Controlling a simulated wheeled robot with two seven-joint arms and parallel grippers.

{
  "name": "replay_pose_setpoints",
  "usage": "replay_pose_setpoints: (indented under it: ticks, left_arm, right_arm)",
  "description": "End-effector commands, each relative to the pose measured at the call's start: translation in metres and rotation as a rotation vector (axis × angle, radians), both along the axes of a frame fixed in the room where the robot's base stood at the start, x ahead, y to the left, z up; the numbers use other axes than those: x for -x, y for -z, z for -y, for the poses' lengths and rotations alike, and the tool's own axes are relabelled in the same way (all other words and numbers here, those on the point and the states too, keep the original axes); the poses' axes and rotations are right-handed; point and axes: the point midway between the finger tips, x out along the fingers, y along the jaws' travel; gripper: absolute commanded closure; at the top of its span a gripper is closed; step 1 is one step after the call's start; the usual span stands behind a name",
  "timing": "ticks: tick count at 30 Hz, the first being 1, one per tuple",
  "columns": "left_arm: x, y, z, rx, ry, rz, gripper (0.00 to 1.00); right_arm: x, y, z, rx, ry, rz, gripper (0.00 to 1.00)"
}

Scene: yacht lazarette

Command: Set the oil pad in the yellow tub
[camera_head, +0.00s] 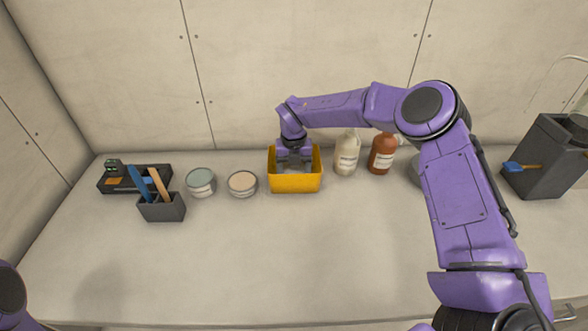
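The yellow tub (296,184) stands on the bench near the back, at the middle of the picture. My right gripper (294,161) reaches down into its opening from above. The fingertips are partly hidden by the tub's front wall, and I cannot tell whether they are open or shut. A small pale grey patch shows by the fingers inside the tub; it may be the oil pad, but it is too small and too covered to tell. No oil pad shows clearly elsewhere. My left gripper is out of view; only a piece of my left arm shows at the lower left.
Two round tins (201,189) (242,190) stand left of the tub. A dark holder (162,211) with handles and a black tray (116,184) are farther left. A cream bottle (346,160) and a brown bottle (382,160) stand close right. A grey bin (540,165) is far right. The front bench is clear.

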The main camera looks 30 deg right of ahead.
Motion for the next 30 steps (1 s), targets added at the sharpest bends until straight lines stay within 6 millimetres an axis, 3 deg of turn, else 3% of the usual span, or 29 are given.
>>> replay_pose_setpoints:
  ticks: [6,7,9,20,23,30]
  left_arm:
    - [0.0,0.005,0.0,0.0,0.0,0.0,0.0]
    - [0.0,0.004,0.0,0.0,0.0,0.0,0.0]
    - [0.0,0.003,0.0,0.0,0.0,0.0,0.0]
    - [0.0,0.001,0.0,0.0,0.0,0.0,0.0]
    - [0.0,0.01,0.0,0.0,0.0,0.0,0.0]
    - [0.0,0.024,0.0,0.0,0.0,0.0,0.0]
  right_arm:
    - [0.001,0.005,0.001,0.0,0.001,-0.001,0.51]
    - [0.001,0.004,0.001,0.0,0.001,-0.001,0.2]
    - [0.001,0.003,0.001,0.0,0.001,-0.001,0.01]
    - [0.0,-0.004,0.001,0.0,0.001,0.002,0.01]
    - [-0.001,-0.021,0.001,-0.001,0.001,0.006,0.01]
    - [-0.001,-0.083,0.001,0.001,0.001,0.004,0.01]
